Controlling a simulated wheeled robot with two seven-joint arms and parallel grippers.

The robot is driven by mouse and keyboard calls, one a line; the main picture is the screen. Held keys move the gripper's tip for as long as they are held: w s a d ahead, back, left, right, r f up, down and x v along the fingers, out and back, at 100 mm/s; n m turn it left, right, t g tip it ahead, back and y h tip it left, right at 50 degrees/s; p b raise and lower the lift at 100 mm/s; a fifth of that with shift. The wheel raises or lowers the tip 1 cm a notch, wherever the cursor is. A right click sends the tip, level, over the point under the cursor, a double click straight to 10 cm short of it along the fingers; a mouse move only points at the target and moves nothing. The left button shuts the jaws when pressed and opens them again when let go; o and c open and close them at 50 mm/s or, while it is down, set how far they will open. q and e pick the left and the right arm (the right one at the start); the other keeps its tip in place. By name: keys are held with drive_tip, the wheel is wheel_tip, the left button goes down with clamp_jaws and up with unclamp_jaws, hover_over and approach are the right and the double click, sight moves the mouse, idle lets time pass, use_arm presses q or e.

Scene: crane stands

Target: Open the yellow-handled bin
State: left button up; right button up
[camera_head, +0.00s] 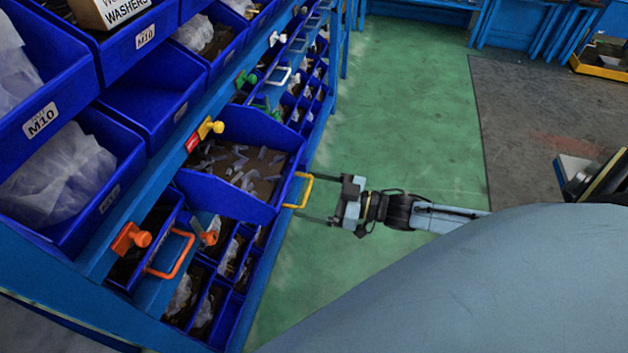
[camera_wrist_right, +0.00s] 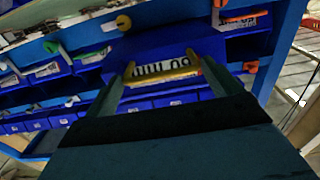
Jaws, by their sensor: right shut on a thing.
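The yellow-handled bin (camera_head: 240,165) is a blue bin pulled well out of the rack in the head view, showing many loose metal pieces inside. Its yellow handle (camera_head: 300,190) is on the front face. My right gripper (camera_head: 304,196) is shut on the yellow handle, coming from the right. In the right wrist view the yellow handle (camera_wrist_right: 162,75) lies across between the two fingers, with the blue bin front (camera_wrist_right: 180,45) and a printed label behind it. My left gripper is not in view.
An orange-handled bin (camera_head: 170,252) sits nearer on the same rack, with an orange knob (camera_head: 131,238). A yellow knob (camera_head: 210,127) is on the rail by the open bin. White- and green-handled bins lie farther along. Green floor (camera_head: 410,110) right of the rack is clear.

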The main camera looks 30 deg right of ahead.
drive_tip(key=o, duration=1.1)
drive_tip(key=v, duration=1.3)
drive_tip(key=shift+s+d, duration=0.2)
